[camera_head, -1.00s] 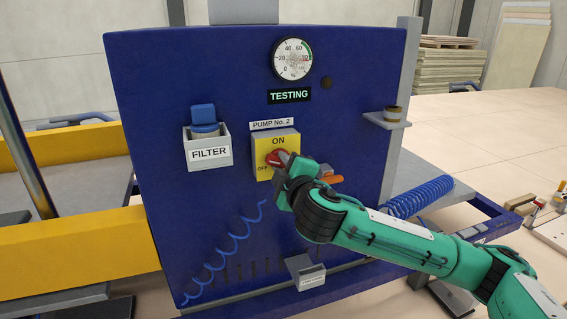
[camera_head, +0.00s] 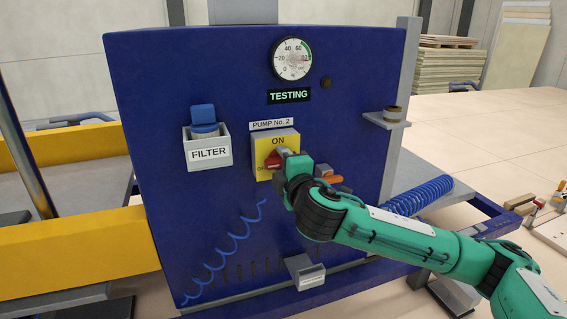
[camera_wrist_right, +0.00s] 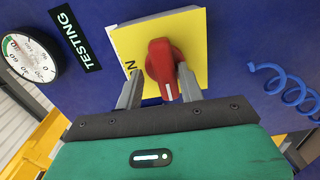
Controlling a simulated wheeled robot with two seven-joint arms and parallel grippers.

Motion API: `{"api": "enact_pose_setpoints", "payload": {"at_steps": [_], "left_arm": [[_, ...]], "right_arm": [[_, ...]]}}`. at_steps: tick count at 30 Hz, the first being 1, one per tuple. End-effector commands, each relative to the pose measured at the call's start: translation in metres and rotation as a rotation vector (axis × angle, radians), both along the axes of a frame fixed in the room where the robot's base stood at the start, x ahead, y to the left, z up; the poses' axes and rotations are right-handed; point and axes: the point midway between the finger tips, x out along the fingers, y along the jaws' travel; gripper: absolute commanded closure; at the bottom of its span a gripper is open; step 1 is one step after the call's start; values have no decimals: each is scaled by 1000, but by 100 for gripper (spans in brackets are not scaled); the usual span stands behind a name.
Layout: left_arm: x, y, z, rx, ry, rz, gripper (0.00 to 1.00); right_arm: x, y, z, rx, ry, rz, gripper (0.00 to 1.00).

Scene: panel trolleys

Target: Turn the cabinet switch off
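The cabinet switch is a red knob (camera_head: 273,160) on a yellow plate (camera_head: 287,137) marked ON at the top and OFF at the left. In the right wrist view the knob (camera_wrist_right: 163,66) stands out from the plate, its white mark at the end on the OFF side. My right gripper (camera_head: 283,154) is at the plate. Its fingers (camera_wrist_right: 158,78) lie on either side of the knob, with a gap on the left; the right one looks close to or against it. In the head view the gripper hides part of the plate. My left gripper is not in view.
The blue panel (camera_head: 160,110) carries a gauge (camera_head: 292,59), a lit TESTING display (camera_head: 289,96), a filter box (camera_head: 208,150) and a small side shelf (camera_head: 387,119). An orange handle (camera_head: 329,179) sits right of the plate, near my wrist. A blue coiled hose (camera_head: 236,236) hangs below.

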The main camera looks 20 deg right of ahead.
Motion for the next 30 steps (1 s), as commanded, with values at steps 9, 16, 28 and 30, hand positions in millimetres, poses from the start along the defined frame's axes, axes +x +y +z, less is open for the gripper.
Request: {"api": "enact_pose_setpoints", "payload": {"at_steps": [9, 16, 28, 30], "left_arm": [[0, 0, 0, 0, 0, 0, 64], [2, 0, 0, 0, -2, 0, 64], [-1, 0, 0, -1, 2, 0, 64], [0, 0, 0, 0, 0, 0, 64]], "right_arm": [[-35, -2, -4, -1, 8, -3, 57], [-65, -3, -3, 0, 6, -2, 57], [-70, -2, -5, 4, 9, -1, 57], [-71, 0, -11, 19, 24, 2, 57]]}}
